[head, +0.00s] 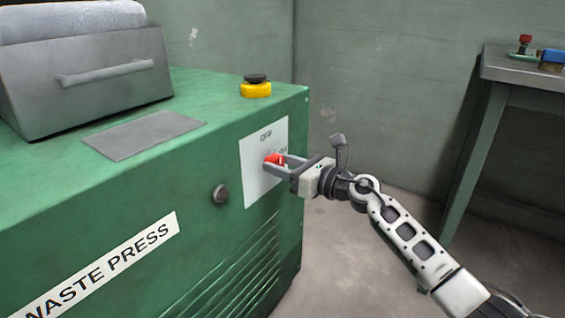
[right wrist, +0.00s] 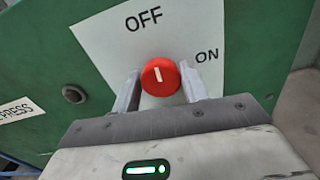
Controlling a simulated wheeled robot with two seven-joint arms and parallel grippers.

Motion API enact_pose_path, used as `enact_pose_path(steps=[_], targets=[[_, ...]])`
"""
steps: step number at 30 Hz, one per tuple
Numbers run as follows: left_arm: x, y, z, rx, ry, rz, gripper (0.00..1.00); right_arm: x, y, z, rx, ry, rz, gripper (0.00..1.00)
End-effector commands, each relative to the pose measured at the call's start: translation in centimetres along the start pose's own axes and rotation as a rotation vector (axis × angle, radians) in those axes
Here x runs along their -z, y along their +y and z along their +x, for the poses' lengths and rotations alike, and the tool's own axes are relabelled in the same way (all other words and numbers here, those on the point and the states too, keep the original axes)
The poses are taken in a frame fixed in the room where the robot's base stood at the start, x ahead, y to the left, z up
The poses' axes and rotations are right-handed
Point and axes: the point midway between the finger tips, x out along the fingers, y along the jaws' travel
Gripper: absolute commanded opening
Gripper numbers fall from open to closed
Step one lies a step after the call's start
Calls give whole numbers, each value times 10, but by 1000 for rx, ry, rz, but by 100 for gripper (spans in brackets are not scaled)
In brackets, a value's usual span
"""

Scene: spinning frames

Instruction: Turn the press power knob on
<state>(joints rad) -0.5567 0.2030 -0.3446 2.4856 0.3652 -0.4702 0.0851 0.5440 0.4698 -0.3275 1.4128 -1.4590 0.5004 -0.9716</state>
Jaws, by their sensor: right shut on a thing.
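The red power knob (head: 272,159) sits on a white plate (head: 257,185) on the front of the green waste press (head: 200,170). In the right wrist view the knob (right wrist: 160,77) has a white mark that stands close to upright, towards the word OFF; ON is printed to the right. My right gripper (head: 277,165) is shut on the knob, with one finger on each side of it. The fingers (right wrist: 159,88) also show in the right wrist view. My left gripper is not in view.
A yellow and black button (head: 256,86) stands on top of the press near its right edge. A round dark button (head: 220,193) is on the front, left of the plate. A table (head: 525,70) with small items stands at the right. Bare floor lies between.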

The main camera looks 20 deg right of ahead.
Motion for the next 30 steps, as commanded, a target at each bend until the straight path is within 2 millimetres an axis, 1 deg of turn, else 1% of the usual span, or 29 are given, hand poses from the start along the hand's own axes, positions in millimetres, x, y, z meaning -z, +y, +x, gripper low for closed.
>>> enact_pose_path(steps=[1, 5, 8, 11, 20, 30], targets=[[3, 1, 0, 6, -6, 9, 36, -2, 0, 0, 1, 2, 27, 21], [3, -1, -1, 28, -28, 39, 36, -3, 0, 0, 1, 3, 120, 21], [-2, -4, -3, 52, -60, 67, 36, -4, -1, 0, 1, 3, 208, 21], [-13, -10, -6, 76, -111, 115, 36, -3, -1, 0, 1, 3, 303, 21], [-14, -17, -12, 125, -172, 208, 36, -2, -2, 0, 1, 2, 590, 21], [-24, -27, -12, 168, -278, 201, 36, -1, -4, -1, 2, 3, 912, 21]])
